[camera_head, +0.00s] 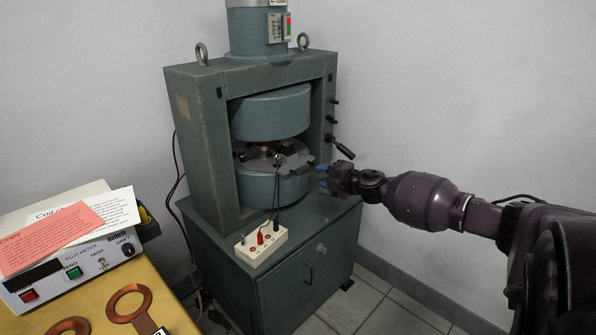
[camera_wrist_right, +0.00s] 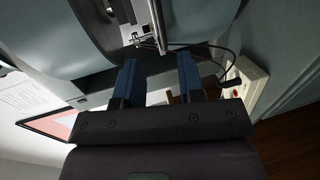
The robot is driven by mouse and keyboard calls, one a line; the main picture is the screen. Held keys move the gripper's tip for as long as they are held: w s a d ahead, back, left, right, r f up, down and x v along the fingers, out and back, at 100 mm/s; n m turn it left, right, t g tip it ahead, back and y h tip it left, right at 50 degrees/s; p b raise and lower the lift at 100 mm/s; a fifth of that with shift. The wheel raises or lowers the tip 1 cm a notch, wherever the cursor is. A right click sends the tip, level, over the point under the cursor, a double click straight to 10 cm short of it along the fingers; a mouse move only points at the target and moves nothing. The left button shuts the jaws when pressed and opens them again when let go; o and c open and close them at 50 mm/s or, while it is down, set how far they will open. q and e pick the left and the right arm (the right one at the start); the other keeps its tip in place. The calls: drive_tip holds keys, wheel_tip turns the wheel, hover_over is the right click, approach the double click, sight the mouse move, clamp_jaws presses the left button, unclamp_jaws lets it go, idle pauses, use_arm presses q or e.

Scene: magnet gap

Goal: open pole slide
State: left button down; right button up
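The grey-green magnet frame (camera_head: 195,130) stands on a cabinet, with an upper round pole (camera_head: 272,112) and a lower round pole (camera_head: 262,190). A grey plate with dark parts (camera_head: 262,160) lies in the gap; which part is the pole slide I cannot tell for sure. My right gripper (camera_head: 319,178) is at the right side of the lower pole, near the plate's edge. In the right wrist view its two blue fingers (camera_wrist_right: 158,70) are apart with nothing clearly held between them. A metal bracket (camera_wrist_right: 150,28) shows just beyond the fingertips. My left gripper is not in view.
A white terminal box (camera_head: 261,246) with leads sits on the cabinet top (camera_head: 315,222). A lever (camera_head: 340,147) sticks out from the frame's right side. A flux meter (camera_head: 75,265) with papers and copper coils (camera_head: 128,303) lie on the yellow table at left.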

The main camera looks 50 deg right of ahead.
sight(306, 171)
drive_tip(key=b+x, duration=0.1)
drive_tip(key=x, duration=0.1)
drive_tip(key=b+x, duration=0.1)
drive_tip(key=x, duration=0.2)
drive_tip(key=b+x, duration=0.1)
drive_tip(key=x, duration=0.1)
drive_tip(key=shift+w+f, duration=0.3)
drive_tip(key=shift+f, duration=0.2)
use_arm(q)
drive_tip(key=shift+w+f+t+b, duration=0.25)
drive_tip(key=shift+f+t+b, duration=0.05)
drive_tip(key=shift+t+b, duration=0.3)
use_arm(e)
drive_tip(key=shift+r+x, duration=0.2)
drive_tip(key=shift+x, duration=0.85)
drive_tip(key=shift+r, duration=0.1)
clamp_jaws()
